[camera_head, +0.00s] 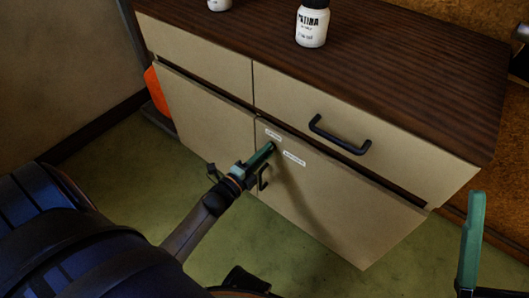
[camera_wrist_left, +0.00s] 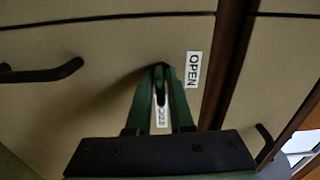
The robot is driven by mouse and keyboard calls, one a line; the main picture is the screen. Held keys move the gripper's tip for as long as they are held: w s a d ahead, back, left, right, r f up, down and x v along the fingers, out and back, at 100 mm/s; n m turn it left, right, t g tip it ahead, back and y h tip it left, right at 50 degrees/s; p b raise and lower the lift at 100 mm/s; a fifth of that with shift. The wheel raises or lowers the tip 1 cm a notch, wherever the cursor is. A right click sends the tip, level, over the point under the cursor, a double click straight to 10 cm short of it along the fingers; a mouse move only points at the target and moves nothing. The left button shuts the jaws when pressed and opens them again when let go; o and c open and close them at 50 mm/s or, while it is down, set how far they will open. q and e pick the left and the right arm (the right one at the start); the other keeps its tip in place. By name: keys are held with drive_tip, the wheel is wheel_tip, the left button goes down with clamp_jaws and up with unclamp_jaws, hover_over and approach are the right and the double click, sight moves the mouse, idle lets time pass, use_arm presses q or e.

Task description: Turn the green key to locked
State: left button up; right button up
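The green key (camera_wrist_left: 160,86) shows as a narrow dark green piece between the fingertips of my left gripper (camera_wrist_left: 161,74) in the left wrist view. The fingers close in on it from both sides at the cabinet door. In the head view my left gripper (camera_head: 268,150) meets the upper corner of the right door (camera_head: 335,205) and hides the key. The OPEN label (camera_wrist_left: 193,70) is beside the fingertips. A second label (camera_wrist_left: 161,115) is partly hidden between the fingers. My right gripper (camera_head: 471,240) is at the right edge, apart from the cabinet, with one teal finger clear.
A black door handle (camera_head: 263,178) is just below my left gripper. A drawer handle (camera_head: 340,135) sticks out above right. A white PATINA bottle (camera_head: 312,24) stands on the dark cabinet top (camera_head: 410,62). The green floor (camera_head: 130,165) is bare in front.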

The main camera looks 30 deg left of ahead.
use_arm(q)
drive_tip(key=o, duration=0.3)
drive_tip(key=s+a+p, duration=0.1)
drive_tip(key=s+p, duration=0.2)
drive_tip(key=s, duration=0.9)
drive_tip(key=shift+s, duration=0.25)
